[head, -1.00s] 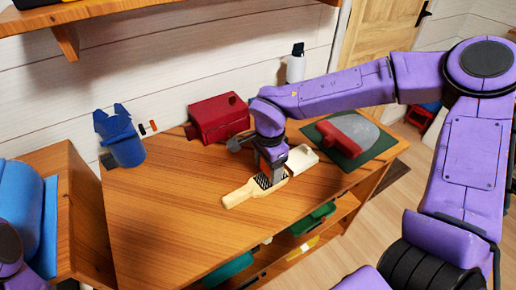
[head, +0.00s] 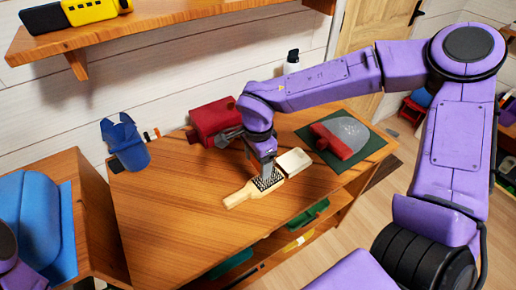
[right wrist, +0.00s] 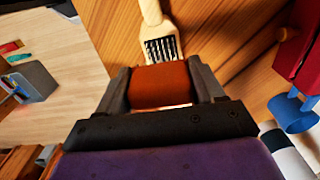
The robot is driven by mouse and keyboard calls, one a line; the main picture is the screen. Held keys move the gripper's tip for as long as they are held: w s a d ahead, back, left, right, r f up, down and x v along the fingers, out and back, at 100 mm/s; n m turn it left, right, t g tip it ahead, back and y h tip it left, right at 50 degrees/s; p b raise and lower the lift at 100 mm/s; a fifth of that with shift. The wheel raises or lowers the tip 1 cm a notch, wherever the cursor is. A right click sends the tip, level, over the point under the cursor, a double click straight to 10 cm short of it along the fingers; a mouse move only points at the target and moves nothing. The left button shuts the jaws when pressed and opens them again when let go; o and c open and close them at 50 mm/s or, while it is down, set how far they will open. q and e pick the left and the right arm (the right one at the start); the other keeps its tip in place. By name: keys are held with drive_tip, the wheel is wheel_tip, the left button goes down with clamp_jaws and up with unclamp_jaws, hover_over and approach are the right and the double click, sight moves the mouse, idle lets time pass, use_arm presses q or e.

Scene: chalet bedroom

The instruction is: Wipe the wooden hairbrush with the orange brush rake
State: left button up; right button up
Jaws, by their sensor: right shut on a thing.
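The wooden hairbrush (head: 241,195) lies on the wooden table, its pale handle pointing to the front left and its dark bristles facing up. It also shows in the right wrist view (right wrist: 152,12), at the top. My right gripper (head: 266,166) is over the far end of the bristles. It is shut on the orange brush rake (right wrist: 160,86), which shows as an orange-brown block between the fingers. The rake's working edge is hidden, and I cannot tell if it touches the bristles. My left gripper is not in view; only a bit of purple arm shows at the left edge.
A cream block (head: 293,162) sits close right of the hairbrush. A red box (head: 212,124) stands behind the gripper, a blue holder (head: 126,146) at the back left. A red-handled tool (head: 328,141) lies on a green mat (head: 375,148) at right. The table's front left is clear.

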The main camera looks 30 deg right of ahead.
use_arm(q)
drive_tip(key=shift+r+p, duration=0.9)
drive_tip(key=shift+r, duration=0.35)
